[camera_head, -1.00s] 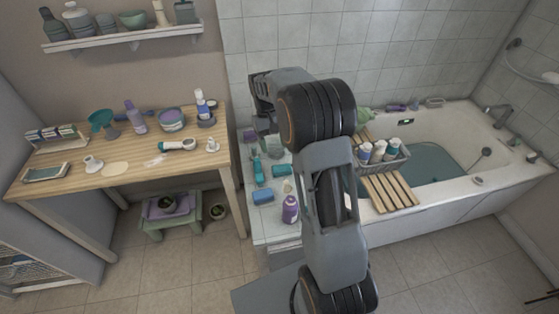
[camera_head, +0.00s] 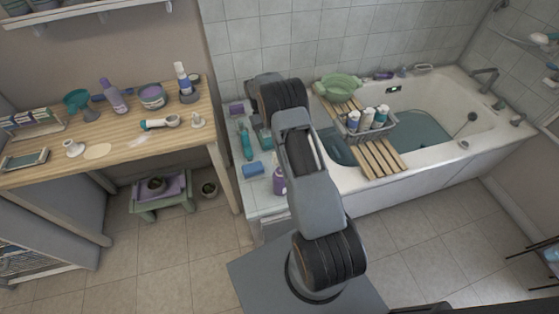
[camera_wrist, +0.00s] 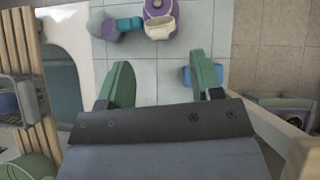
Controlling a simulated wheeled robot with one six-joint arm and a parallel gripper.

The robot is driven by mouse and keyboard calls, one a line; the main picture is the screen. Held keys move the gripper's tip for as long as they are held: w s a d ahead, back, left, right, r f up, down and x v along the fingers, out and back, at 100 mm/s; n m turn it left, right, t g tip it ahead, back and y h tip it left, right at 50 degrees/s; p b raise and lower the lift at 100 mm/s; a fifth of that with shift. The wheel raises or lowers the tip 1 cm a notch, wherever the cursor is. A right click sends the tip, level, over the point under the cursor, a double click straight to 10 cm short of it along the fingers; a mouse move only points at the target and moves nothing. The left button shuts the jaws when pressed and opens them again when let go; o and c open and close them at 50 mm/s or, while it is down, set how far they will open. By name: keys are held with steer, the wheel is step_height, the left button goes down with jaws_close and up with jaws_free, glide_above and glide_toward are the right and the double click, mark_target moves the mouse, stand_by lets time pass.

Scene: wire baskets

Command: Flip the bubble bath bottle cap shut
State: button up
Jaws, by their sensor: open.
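The purple bubble bath bottle (camera_head: 279,181) stands near the front end of the tiled ledge, partly hidden by my arm. In the wrist view the bottle (camera_wrist: 161,8) is at the top edge, cut off by the frame. A pale round part (camera_wrist: 159,28), which looks like its cap, shows at its near side. I cannot tell the cap's exact angle. My gripper (camera_wrist: 162,82) is open and empty, its two green fingers apart above the ledge. The bottle lies beyond the fingertips in that view, not between them. In the head view my arm hides the fingers.
A blue sponge-like block (camera_head: 253,169) and teal bottles (camera_head: 246,145) share the ledge. The bathtub (camera_head: 439,165) with a wooden rack (camera_head: 383,160) and wire basket (camera_head: 355,133) is on the right. A wooden table (camera_head: 120,155) with several items is left, a green stool (camera_head: 160,203) below it.

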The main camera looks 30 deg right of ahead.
steer(key=shift+b+x, duration=0.35)
steer(key=shift+x, duration=2.5)
steer(key=shift+s+f, duration=0.25)
